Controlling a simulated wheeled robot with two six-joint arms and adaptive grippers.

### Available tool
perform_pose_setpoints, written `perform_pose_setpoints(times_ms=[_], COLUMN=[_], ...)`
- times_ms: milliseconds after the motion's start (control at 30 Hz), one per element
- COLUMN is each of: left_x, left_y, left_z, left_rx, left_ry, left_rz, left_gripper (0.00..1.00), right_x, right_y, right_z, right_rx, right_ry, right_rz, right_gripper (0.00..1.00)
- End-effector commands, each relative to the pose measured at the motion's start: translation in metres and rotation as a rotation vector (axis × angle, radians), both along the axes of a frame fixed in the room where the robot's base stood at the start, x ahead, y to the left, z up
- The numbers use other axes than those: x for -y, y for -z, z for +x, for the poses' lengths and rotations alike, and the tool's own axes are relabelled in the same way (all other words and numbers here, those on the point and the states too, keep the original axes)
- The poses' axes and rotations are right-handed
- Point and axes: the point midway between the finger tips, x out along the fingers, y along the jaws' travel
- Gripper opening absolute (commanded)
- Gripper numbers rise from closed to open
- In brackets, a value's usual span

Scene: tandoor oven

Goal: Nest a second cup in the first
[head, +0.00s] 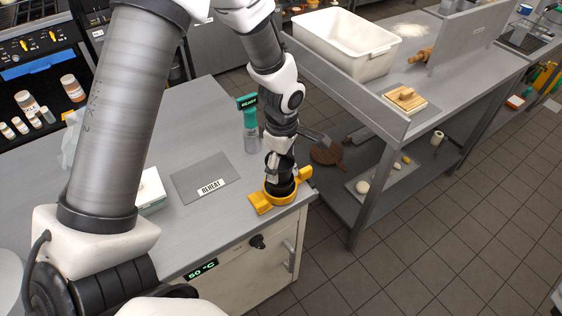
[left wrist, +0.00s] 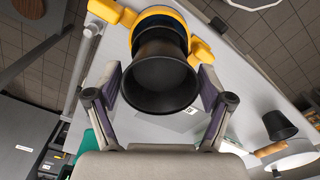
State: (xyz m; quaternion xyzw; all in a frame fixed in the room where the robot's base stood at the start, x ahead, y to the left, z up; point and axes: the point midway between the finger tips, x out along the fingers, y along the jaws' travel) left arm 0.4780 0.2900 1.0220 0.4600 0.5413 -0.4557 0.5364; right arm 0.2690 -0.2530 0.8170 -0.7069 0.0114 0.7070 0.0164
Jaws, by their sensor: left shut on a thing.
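My left gripper (head: 280,168) points down at the front right corner of the steel counter. In the left wrist view my left gripper (left wrist: 160,92) has its two pads on opposite sides of a black cup (left wrist: 160,82), shut on it. The cup also shows dark in the head view (head: 281,189), at the yellow holder (head: 262,203). In the left wrist view the yellow holder (left wrist: 204,50) lies just beyond the cup, with a dark ring inside it. I cannot tell whether another cup sits in the holder. A separate black cup (left wrist: 280,124) shows at the right. My right gripper is out of view.
A grey mat marked REHEAT (head: 206,180) lies left of the holder. A green-topped device reading READY (head: 249,120) stands behind. A second steel table with a white tub (head: 345,42) is at the right, across a gap. The counter's edge is close to the holder.

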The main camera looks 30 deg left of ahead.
Motion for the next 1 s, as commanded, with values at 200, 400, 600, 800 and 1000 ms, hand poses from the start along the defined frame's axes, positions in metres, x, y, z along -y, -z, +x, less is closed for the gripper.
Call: perform_pose_setpoints(times_ms=[200, 400, 600, 800, 1000], left_x=[0.0, 0.0, 0.0, 0.0, 0.0], left_y=[0.007, 0.012, 0.017, 0.022, 0.027], left_z=[0.0, 0.0, 0.0, 0.0, 0.0], left_rx=[0.0, 0.0, 0.0, 0.0, 0.0], left_ry=[0.0, 0.0, 0.0, 0.0, 0.0], left_rz=[0.0, 0.0, 0.0, 0.0, 0.0], left_gripper=[0.44, 0.44, 0.44, 0.44, 0.44], right_x=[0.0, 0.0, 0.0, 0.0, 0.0], right_y=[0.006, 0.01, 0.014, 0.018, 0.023], right_z=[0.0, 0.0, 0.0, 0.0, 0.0], right_rx=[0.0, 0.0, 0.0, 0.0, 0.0], right_ry=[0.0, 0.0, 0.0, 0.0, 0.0], right_rz=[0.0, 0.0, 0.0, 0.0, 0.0], right_gripper=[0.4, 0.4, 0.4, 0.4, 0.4])
